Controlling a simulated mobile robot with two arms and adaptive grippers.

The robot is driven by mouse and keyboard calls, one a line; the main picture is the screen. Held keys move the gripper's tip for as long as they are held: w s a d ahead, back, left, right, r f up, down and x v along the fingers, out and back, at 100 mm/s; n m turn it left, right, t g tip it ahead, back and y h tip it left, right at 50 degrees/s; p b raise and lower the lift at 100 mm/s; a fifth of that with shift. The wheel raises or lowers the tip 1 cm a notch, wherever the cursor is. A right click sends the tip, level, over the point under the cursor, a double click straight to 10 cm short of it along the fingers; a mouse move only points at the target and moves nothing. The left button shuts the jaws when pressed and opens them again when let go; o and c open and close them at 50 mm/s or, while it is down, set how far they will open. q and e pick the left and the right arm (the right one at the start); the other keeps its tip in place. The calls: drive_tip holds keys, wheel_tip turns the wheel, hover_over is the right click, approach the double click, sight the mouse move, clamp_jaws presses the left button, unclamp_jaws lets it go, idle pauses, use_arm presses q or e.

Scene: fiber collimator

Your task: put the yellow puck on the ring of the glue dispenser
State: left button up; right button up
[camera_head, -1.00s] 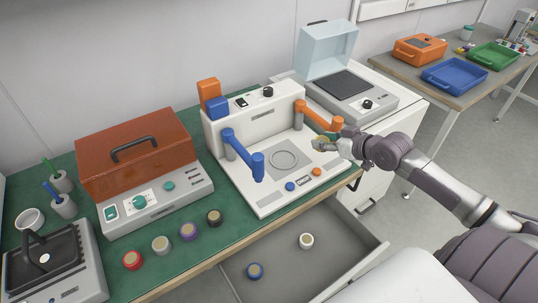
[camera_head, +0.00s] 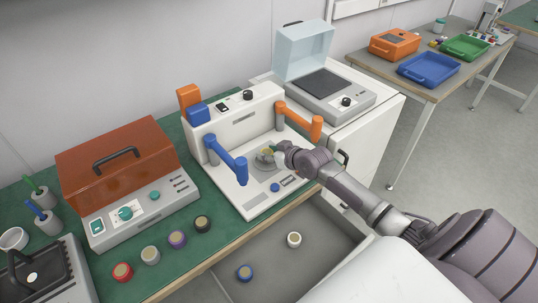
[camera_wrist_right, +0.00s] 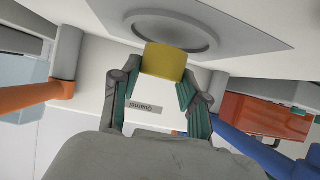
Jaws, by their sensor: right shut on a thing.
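The yellow puck (camera_wrist_right: 164,62) is held between the fingertips of my right gripper (camera_wrist_right: 160,80) in the right wrist view. In the head view my right gripper (camera_head: 276,154) is over the base plate of the white glue dispenser (camera_head: 222,180), with a small part of the puck (camera_head: 267,152) showing. The grey round ring (camera_wrist_right: 172,30) is right beside the puck in the wrist view, and the puck covers part of its edge. I cannot tell whether the puck touches the ring. The gripper partly hides the ring in the head view. My left gripper is not in view.
The dispenser's blue arm (camera_head: 226,160) stands left of my gripper and its orange arm (camera_head: 300,119) right of it. Several other pucks line the table's front edge.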

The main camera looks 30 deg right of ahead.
drive_tip(key=shift+f, duration=0.65)
drive_tip(key=o, duration=0.7)
drive_tip(key=shift+f, duration=0.2)
drive_tip(key=o, duration=0.5)
drive_tip(key=shift+r, duration=0.25)
drive_tip(key=shift+s, duration=0.35)
drive_tip(key=v, duration=1.1)
drive_tip(key=shift+s+d+r, duration=0.1)
drive_tip(key=shift+r, duration=0.05)
